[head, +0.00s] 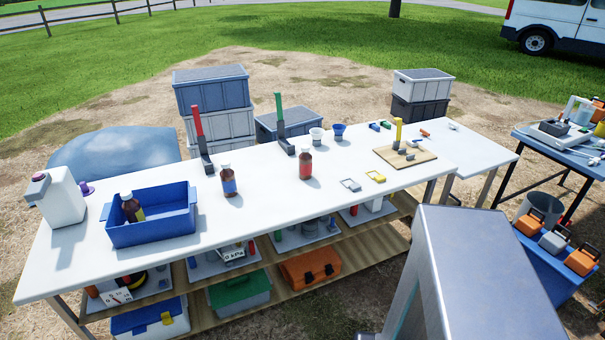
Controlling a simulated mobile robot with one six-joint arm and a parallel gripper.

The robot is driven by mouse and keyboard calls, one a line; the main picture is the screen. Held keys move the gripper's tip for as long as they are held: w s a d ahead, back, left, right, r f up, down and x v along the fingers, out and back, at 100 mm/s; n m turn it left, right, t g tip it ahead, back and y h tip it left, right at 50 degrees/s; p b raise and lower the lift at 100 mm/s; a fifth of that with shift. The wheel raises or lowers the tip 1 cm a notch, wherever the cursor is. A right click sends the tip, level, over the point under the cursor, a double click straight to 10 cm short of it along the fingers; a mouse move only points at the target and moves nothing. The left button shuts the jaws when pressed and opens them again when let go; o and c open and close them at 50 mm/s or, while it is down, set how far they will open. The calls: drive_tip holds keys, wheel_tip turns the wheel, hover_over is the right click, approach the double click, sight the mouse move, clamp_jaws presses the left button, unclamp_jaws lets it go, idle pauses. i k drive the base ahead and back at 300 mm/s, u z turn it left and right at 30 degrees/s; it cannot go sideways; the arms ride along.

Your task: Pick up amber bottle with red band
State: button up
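The amber bottle with a red band (305,164) stands upright near the middle of the white table (262,208). It has a pale cap, and the red band covers much of its body. A second amber bottle with a blue band (229,183) stands upright to its left. A third amber bottle with a yellowish band (131,207) is inside the blue bin (155,236), its lower part hidden by the bin wall. My gripper is not in view.
A red-handled stand (200,135) and a green-handled stand (281,118) rise behind the bottles. Small grey (350,184) and yellow (375,176) clips lie to the right. A wooden board (416,160) lies farther right. The tabletop in front of the red-banded bottle is clear.

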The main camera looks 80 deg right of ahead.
sight(304, 159)
drive_tip(key=k, duration=1.65)
drive_tip(key=z, duration=0.45)
drive_tip(key=i, duration=0.8)
drive_tip(key=u, duration=0.1)
